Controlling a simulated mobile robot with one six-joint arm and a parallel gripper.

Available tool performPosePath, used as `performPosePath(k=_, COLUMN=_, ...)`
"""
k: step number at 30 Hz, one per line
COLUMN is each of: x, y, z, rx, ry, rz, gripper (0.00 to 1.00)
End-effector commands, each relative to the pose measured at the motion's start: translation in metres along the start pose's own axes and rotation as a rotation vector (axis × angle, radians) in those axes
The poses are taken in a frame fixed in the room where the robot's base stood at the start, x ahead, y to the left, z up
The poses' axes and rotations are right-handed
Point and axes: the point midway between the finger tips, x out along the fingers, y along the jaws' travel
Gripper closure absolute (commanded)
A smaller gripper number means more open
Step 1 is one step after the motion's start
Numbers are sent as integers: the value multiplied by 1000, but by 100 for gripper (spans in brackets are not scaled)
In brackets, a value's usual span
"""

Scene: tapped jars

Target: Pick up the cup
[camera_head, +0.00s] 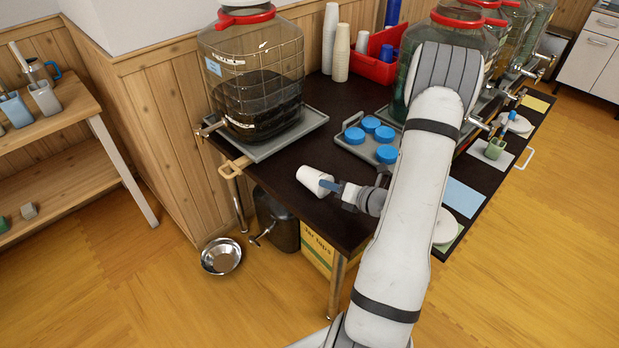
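A white cup (312,179) is tilted onto its side at the dark table's front left part. I cannot tell whether it rests on the table or is slightly above it. My gripper (329,186) is at the cup's right end, with a blue finger overlapping the cup's edge. The other finger is not clearly visible, so I cannot tell whether the gripper is closed on the cup. My arm hides part of the table to the right.
A large jar of dark liquid (258,85) stands on a grey tray (312,118) behind the cup. A tray (352,146) holds several blue lids. Stacked cups (341,55), a red bin (372,68) and more tapped jars stand farther back. A metal bowl (221,257) is on the floor.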

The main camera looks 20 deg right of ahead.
Motion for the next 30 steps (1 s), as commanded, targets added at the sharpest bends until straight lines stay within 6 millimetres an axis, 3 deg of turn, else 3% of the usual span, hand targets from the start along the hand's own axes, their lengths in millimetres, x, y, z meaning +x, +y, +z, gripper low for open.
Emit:
performPosePath(k=13, x=63, y=8, z=-2, rx=-9, ry=12, rz=10, gripper=70)
performPosePath(k=22, x=68, y=9, z=-2, rx=-10, ry=13, rz=11, gripper=70)
performPosePath(k=30, x=68, y=9, z=-3, rx=-10, ry=13, rz=11, gripper=92)
